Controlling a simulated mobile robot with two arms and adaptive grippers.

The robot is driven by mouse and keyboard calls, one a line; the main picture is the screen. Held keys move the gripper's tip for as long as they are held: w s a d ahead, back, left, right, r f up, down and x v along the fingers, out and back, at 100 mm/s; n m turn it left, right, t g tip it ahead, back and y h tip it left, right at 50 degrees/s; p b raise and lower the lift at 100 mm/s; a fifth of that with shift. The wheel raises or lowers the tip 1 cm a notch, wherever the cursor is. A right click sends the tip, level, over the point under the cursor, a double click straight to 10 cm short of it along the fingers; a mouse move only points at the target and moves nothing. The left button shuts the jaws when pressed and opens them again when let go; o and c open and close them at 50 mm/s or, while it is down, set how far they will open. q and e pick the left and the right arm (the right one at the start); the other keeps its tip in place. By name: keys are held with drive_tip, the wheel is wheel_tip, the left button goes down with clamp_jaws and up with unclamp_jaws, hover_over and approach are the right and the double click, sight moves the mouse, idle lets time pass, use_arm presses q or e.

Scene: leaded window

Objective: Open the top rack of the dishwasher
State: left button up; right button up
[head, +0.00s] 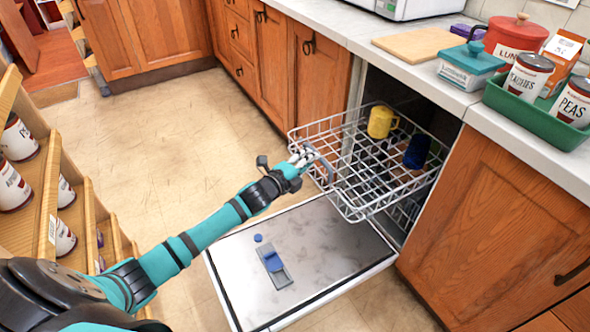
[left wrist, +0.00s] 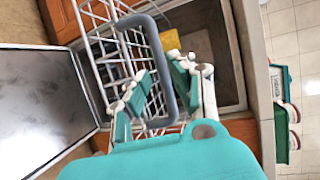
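The top rack (head: 352,212) of the dishwasher is a white wire basket, standing well out of the opening above the lowered door (head: 330,240). A yellow mug (head: 381,122) and a dark blue cup (head: 417,151) are in it. A grey handle (head: 325,168) is on the rack's front; it also shows in the left wrist view (left wrist: 166,70). My left gripper (head: 304,157) is at this handle. In the left wrist view its fingers (left wrist: 163,80) are spread, with the handle bar between them and visible gaps. My right gripper is not in view.
A blue and grey dispenser part (head: 276,268) is on the door's inner face. Wooden shelves with cans (head: 20,140) stand at the left. The counter (head: 400,70) above holds canisters and a green tray (head: 535,115). Open floor (head: 180,150) lies between shelves and cabinets.

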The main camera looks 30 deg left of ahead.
use_arm(q)
drive_tip(key=v, duration=0.7)
drive_tip(key=shift+s, duration=0.2)
